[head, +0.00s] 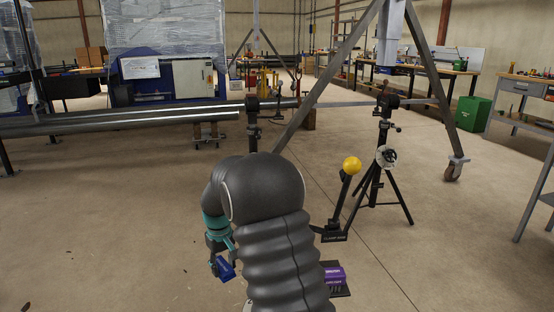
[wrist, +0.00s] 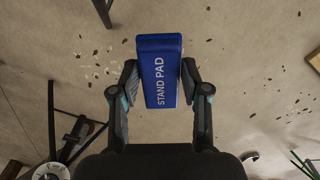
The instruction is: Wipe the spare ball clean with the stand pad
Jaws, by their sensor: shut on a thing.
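The blue stand pad (wrist: 160,75), with its name in white letters, is between the fingers of my gripper (wrist: 160,85) in the wrist view. My gripper is shut on it. In the head view my gripper (head: 221,256) hangs low at the left of my arm, with the pad (head: 225,269) below it, above the floor. A yellow ball (head: 352,165), likely the spare ball, sits on top of a slanted black post (head: 342,195) to the right of my arm. The gripper is well apart from the ball. I cannot make out the ball in the wrist view.
A black tripod stand (head: 378,160) with a pale round part stands just behind the ball. A purple block (head: 334,274) is low beside my arm. Long metal pipes (head: 130,122) lie at the left. A grey gantry leg (head: 330,85) rises behind. Open floor lies at the left.

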